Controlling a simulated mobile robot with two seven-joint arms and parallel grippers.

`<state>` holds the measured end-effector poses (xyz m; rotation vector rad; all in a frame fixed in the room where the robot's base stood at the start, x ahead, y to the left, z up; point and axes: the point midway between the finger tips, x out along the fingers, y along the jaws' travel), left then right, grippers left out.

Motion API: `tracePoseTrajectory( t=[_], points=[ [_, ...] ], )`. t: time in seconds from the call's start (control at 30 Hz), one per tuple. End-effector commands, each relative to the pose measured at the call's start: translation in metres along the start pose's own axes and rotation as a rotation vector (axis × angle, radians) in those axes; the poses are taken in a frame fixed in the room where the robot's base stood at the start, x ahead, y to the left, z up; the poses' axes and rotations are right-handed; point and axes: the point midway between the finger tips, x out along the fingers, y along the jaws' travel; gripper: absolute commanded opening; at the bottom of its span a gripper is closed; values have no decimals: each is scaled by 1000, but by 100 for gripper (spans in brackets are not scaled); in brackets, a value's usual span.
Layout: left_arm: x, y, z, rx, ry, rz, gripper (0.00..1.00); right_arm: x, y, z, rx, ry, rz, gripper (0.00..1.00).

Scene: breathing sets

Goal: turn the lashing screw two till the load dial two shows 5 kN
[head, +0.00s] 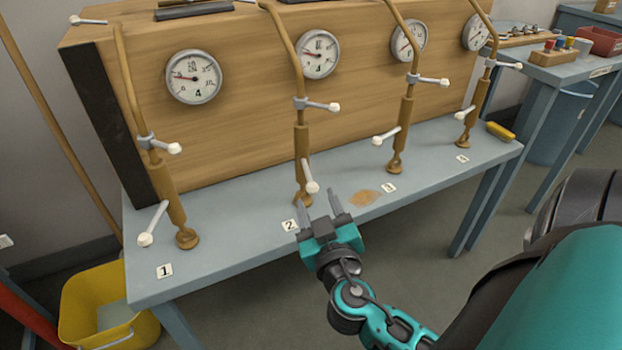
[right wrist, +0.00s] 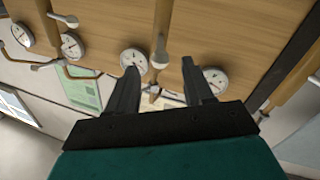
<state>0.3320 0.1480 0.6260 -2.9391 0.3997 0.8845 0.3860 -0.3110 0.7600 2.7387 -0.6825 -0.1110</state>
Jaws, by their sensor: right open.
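Lashing screw two (head: 302,150) is the brown upright screw behind the "2" label (head: 289,225), with a white-knobbed lower handle (head: 312,186) pointing toward me. Load dial two (head: 319,54) is the round white dial beside its upper rod; its needle points left, but its value is too small to read. My right gripper (head: 320,200) is open and empty, in front of the screw's foot and apart from the handle. In the right wrist view, the fingers (right wrist: 160,80) point toward the crate, with the screw (right wrist: 161,25) and dial two (right wrist: 133,62) beyond. My left gripper is out of view.
Similar screws stand on both sides, with screw one (head: 173,195) at left and another (head: 403,120) at right. The wooden crate (head: 240,110) rises behind them. A brown stain (head: 365,197) marks the bench (head: 235,240). A yellow bin (head: 90,290) is at lower left.

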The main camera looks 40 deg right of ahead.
Motion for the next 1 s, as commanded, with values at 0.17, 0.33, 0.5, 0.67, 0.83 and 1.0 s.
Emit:
tracePoseTrajectory(
  t=[0.17, 0.33, 0.5, 0.67, 0.83, 1.0],
  points=[
    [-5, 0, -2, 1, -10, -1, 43, 35, 1, -2, -3, 3, 0, 52],
    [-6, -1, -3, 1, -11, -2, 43, 56, 0, 0, -3, 1, -1, 52],
    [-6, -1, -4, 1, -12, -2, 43, 65, 0, 0, -1, -1, -1, 52],
    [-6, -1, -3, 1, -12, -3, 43, 66, 0, 0, -1, -1, -1, 52],
    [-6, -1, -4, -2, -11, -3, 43, 66, 0, 1, -1, -1, -1, 46],
    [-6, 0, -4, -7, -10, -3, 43, 66, 0, 1, -1, -1, -1, 30]
  ],
)
